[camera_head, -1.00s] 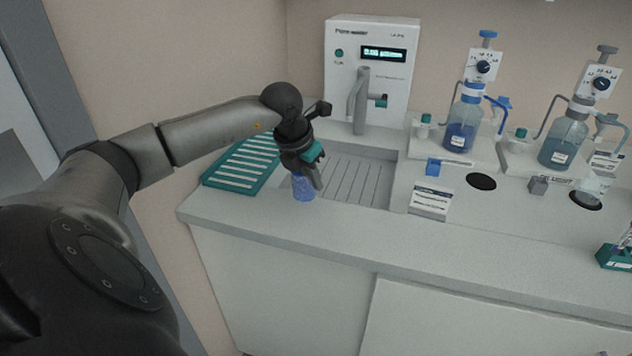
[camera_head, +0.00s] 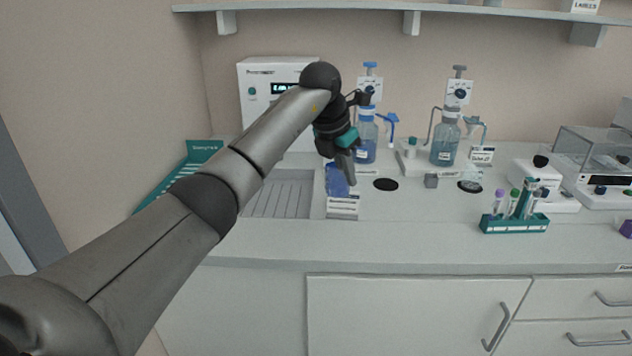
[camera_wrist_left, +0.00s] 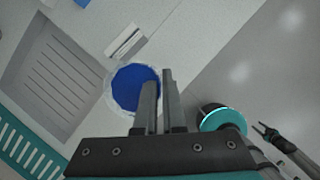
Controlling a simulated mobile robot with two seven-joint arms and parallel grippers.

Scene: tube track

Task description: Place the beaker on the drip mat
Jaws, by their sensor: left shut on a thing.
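The beaker (camera_head: 335,181), clear with blue liquid, is gripped by my left gripper (camera_head: 346,173). In the wrist view the beaker (camera_wrist_left: 130,84) is seen from above, with the gripper's fingers (camera_wrist_left: 158,103) closed at its rim. It hangs upright or nearly so, above the counter by the basin's right side. My right gripper (camera_wrist_left: 269,134) shows small in the wrist view, fingers seemingly apart.
A ridged basin (camera_head: 285,190) lies left, with a teal slotted rack (camera_head: 178,180) beyond it. A label card (camera_head: 342,208) stands before the beaker. A tube rack (camera_head: 515,224) is at right.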

